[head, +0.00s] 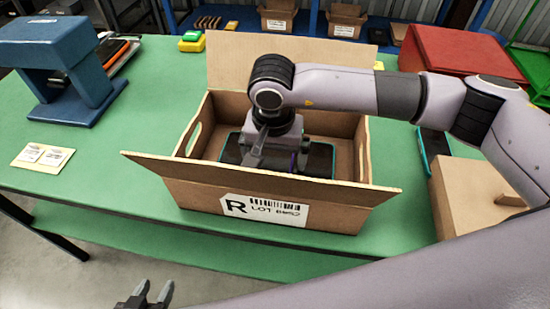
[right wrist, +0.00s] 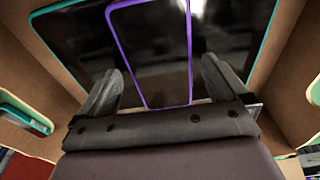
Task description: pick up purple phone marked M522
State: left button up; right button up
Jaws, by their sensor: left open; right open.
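A phone with a purple edge (right wrist: 150,50) shows in the right wrist view, dark screen facing the camera. It lies between the two fingers of my right gripper (right wrist: 162,68), which is open around it; I cannot tell whether they touch. Dark phones with teal edges (right wrist: 75,40) lie beside or under it. No M522 marking is readable. In the head view my right gripper (head: 268,160) reaches down into an open carton (head: 190,194) labelled R, hiding most of the purple phone (head: 293,162). A teal-edged phone (head: 320,160) shows beside it. My left gripper (head: 147,297) is open and empty, low at the front.
The carton's walls and raised flaps surround my right gripper. A blue stand (head: 70,95) is at the left on the green table (head: 150,120). A red box (head: 455,65) and a brown box (head: 465,195) stand at the right. Cards (head: 42,155) lie at the left.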

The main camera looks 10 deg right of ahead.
jog(key=shift+f, duration=0.25)
jog(key=c, duration=1.1)
jog(key=shift+r, duration=0.1)
jog(key=shift+c, duration=0.2)
